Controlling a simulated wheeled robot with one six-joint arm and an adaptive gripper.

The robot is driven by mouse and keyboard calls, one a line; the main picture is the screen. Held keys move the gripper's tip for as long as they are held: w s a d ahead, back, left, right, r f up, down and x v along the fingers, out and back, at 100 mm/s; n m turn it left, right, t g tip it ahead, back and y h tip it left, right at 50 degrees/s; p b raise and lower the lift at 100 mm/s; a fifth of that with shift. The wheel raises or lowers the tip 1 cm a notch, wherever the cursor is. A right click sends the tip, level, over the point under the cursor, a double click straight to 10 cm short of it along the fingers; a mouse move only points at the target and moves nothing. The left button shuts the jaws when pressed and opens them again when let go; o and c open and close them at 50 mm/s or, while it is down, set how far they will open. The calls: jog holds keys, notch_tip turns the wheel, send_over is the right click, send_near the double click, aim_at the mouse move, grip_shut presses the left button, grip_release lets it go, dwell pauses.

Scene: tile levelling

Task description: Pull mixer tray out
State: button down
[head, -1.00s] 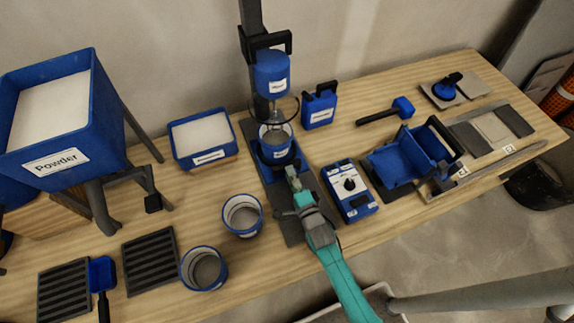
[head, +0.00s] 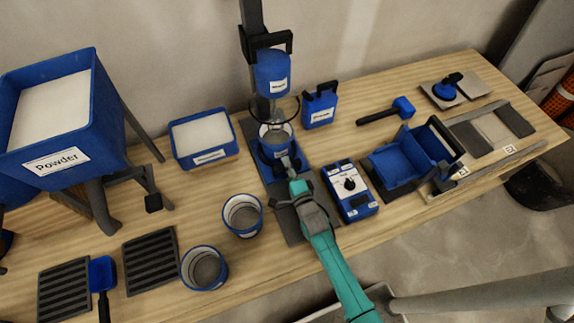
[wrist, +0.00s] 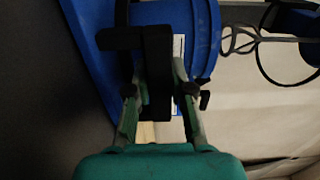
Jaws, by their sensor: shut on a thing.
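The mixer stands at the back middle of the table, with a blue motor head (head: 271,72) above a mixing cup (head: 275,140). The cup rests on the blue mixer tray (head: 268,158), over a dark base plate (head: 293,228). My gripper (head: 291,168) is at the tray's front. In the wrist view, its fingers (wrist: 160,100) are on either side of a black upright handle (wrist: 157,72) and shut on it. The tray's blue body (wrist: 180,40) shows behind the handle. My fingers partly hide the tray's front in the head view.
A control box (head: 350,190) stands close to the right of my gripper. Two open cups (head: 242,215) stand to the left. A wire whisk (wrist: 240,38) shows beside the handle in the wrist view. The front of the base plate is clear.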

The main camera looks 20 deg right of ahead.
jog(key=s, duration=2.1)
jog(key=shift+s, duration=0.25)
jog(key=c, duration=1.3)
grip_release()
jog(key=s, duration=0.7)
jog(key=shift+s, duration=0.25)
